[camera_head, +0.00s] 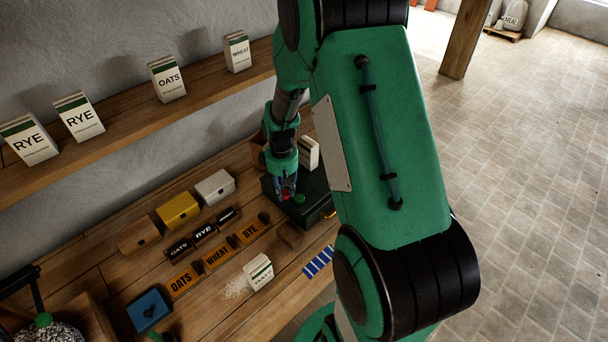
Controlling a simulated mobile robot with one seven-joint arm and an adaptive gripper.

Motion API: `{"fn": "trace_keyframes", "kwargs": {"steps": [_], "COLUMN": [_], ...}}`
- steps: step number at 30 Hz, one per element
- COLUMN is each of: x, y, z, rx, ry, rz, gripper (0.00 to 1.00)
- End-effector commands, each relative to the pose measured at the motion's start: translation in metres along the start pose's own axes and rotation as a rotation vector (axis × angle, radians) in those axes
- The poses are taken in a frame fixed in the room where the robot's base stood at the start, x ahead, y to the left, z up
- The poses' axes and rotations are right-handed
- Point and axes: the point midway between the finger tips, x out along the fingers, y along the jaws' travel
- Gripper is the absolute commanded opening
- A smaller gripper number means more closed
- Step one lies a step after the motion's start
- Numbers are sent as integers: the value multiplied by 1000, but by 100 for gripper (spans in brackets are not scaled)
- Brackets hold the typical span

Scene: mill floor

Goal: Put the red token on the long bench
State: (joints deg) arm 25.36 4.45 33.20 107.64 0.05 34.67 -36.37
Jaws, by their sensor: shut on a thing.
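The red token (286,196) is small and shows at the tips of my gripper (285,192), which is shut on it. My gripper points down over a dark green case (312,212) at the back right of the bench. I cannot tell whether the token touches the case lid. A small green round piece (299,198) sits just right of the token. The long bench (215,308) is a wooden top running along the wall, with many things on it. My arm hides its right end.
Three small boxes, wooden (138,236), yellow (178,210) and white (215,187), stand behind black and orange name plates (217,255). A carton (258,272), blue box (148,311) and blue striped card (319,262) lie nearer. A shelf (130,135) with cartons overhangs.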

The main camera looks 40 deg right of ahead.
Motion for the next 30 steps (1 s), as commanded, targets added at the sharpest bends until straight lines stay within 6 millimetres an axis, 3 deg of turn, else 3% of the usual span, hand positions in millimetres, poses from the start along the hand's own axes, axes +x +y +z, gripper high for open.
{"fn": "trace_keyframes", "kwargs": {"steps": [1, 6, 12, 18, 30], "x": [-6, -12, -16, -16, -16], "y": [7, 20, 26, 28, 30], "z": [17, 60, 91, 101, 99], "rx": [-3, -37, -62, -72, -73], "ry": [0, -1, 0, 0, 0], "rz": [0, -1, 0, 0, 0], "gripper": [14, 14, 14, 14, 14]}}
